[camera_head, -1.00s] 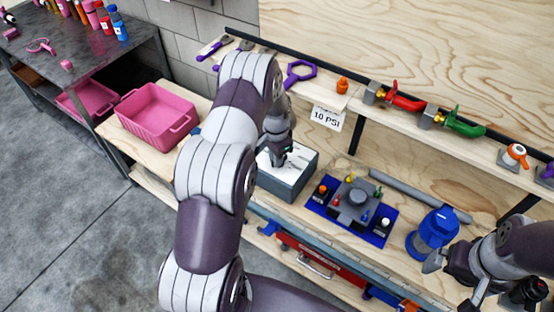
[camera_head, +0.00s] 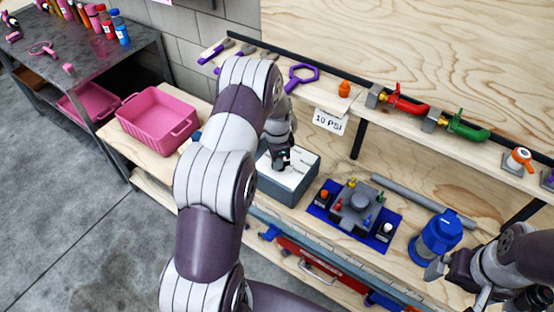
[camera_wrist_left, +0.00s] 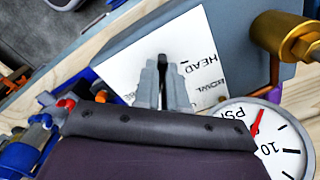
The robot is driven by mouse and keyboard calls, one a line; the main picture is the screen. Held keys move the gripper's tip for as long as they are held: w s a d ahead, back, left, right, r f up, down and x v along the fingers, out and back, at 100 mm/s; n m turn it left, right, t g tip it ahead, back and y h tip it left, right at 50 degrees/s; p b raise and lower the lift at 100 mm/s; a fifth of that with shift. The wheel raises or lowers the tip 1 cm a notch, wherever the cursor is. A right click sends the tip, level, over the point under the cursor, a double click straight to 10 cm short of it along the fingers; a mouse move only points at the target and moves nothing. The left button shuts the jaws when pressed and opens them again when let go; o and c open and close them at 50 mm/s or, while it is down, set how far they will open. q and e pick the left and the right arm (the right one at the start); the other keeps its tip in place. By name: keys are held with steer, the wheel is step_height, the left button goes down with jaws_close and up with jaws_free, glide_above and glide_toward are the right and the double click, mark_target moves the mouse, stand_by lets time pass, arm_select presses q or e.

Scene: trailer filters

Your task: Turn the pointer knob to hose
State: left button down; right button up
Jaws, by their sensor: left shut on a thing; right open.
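A grey box (camera_head: 283,190) with a white printed top plate (camera_wrist_left: 202,50) stands on the bench in the middle of the head view. In the left wrist view the plate's lettering includes "HEAD". My left gripper (camera_wrist_left: 164,72) reaches down onto this plate; it also shows in the head view (camera_head: 281,160). Its fingers are shut on a small dark piece, the pointer knob (camera_wrist_left: 163,59), mostly hidden between them. Which mark the knob points at cannot be told. My right gripper (camera_head: 446,280) is open and empty at the lower right, near a blue canister (camera_head: 437,232).
A round gauge (camera_wrist_left: 270,138) and a brass fitting (camera_wrist_left: 286,37) sit close to the box. A blue mat (camera_head: 350,229) with small parts lies right of it. A pink bin (camera_head: 157,118) stands left. A shelf with red (camera_head: 405,105) and green (camera_head: 466,130) handled valves runs behind.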

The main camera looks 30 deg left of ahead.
arm_select(q)
steer(key=shift+r, duration=0.1)
steer(key=c, duration=1.2)
jaws_free()
steer(key=shift+w+r+b, duration=0.1)
steer(key=shift+r+b, duration=0.25)
steer(key=shift+r, duration=0.1)
steer(key=r, duration=0.1)
steer(key=r+b, duration=0.1)
steer(key=r, duration=0.1)
steer(key=shift+d+r, duration=0.15)
steer(key=shift+d, duration=0.15)
steer(key=d+r+b, duration=0.2)
steer(key=d+r, duration=0.4)
steer(key=d, duration=0.5)
steer(key=shift+r+b, duration=0.35)
steer(key=shift+r, duration=0.05)
